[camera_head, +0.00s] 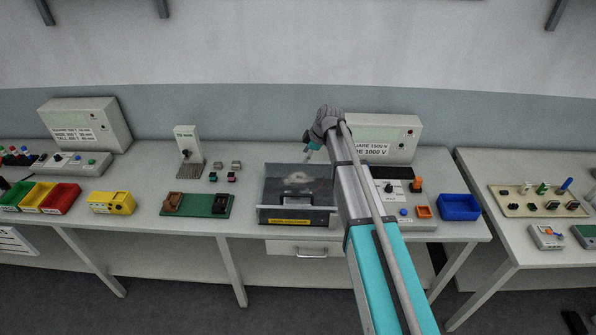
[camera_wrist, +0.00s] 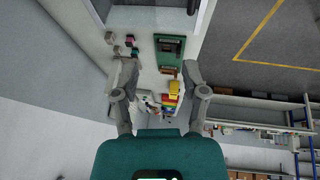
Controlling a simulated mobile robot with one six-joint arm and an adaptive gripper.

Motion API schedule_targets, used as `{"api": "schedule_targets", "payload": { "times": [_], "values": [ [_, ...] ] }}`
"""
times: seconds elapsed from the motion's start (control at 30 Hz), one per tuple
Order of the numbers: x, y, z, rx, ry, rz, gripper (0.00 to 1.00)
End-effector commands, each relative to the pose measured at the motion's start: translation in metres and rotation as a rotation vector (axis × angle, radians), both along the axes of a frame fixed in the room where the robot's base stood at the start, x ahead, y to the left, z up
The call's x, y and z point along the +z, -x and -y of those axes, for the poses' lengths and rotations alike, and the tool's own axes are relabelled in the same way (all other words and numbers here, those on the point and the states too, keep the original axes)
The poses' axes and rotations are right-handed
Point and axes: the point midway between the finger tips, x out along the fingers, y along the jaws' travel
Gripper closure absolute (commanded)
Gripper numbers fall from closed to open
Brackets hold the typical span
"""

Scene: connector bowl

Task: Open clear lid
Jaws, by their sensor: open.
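The clear lid (camera_head: 275,178) is a see-through grey panel over a dark box with a yellow label (camera_head: 291,222) on its front, at the middle of the bench. Pale and dark shapes show through it. My gripper (camera_head: 307,154) is above the box's back right part, apart from the lid as far as I can tell. In the wrist view my gripper (camera_wrist: 160,72) has its two fingers spread with nothing between them. A part of the box (camera_wrist: 150,17) shows at that view's top edge.
A green board (camera_head: 205,206) with connectors lies left of the box. Small connectors (camera_head: 224,171) sit behind it. A grey tester (camera_head: 392,138) and control panel (camera_head: 412,205) stand right, partly behind my arm. A blue bin (camera_head: 459,207) is further right. A drawer (camera_head: 303,249) is below the box.

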Motion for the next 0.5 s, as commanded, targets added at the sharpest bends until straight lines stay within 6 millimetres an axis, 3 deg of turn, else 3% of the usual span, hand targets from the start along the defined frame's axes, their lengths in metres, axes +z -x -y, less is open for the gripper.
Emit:
{"api": "schedule_targets", "payload": {
  "times": [0.5],
  "values": [
    [-0.044, -0.007, -0.017, 0.001, 0.0, 0.0, 0.43]
  ]
}}
